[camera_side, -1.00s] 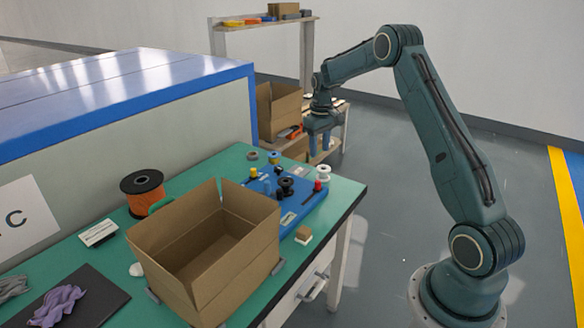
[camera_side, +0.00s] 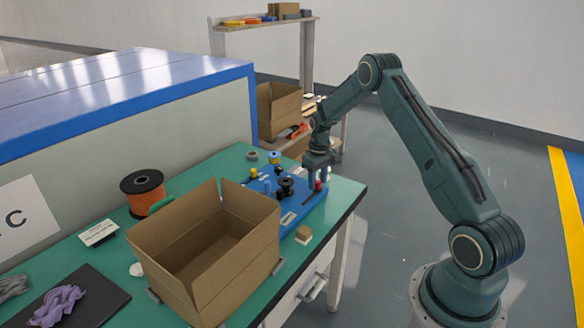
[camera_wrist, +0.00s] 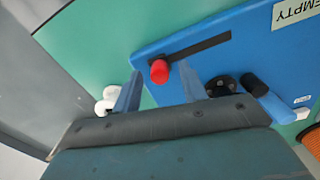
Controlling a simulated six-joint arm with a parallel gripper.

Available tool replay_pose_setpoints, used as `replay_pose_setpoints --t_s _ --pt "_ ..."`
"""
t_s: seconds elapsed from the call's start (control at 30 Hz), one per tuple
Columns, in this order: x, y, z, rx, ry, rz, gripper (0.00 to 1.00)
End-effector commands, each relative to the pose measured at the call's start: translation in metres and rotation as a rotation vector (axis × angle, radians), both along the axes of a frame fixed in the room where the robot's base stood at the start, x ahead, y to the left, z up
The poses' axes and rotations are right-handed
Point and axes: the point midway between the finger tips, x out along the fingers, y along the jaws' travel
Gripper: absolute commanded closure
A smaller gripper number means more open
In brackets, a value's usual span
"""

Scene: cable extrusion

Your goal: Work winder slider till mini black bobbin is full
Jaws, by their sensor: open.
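The blue winder board (camera_side: 306,209) lies on the green table's right end. The red slider knob (camera_wrist: 159,71) stands at one end of a dark slot (camera_wrist: 205,45) in the board. My gripper (camera_side: 318,180) is lowered over it with its fingers open. In the wrist view, one finger of my gripper (camera_wrist: 158,78) is on each side of the knob; I cannot tell whether either touches it. The black bobbin (camera_side: 286,187) stands on the board near the knob; in the wrist view a finger and the gripper body partly hide the black bobbin (camera_wrist: 221,86). Its fill is unclear.
An open cardboard box (camera_side: 262,236) stands close in front of the board. An orange spool (camera_side: 144,192) stands at the back left. A white spool (camera_wrist: 104,103) stands beside the board. An "EMPTY" label (camera_wrist: 295,12) lies on the board.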

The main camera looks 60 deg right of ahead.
Motion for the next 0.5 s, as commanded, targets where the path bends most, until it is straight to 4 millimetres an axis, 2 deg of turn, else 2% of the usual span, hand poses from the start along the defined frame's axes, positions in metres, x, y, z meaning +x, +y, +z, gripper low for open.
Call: replay_pose_setpoints --t_s 0.33,0.37,0.5 --pt "0.0002 -0.0001 -0.0031 0.0 -0.001 0.0 0.58" --pt "0.0002 0.0 -0.003 0.0 -0.001 0.0 0.62" --pt "0.0002 -0.0001 -0.0029 0.0 -0.001 0.0 0.89"
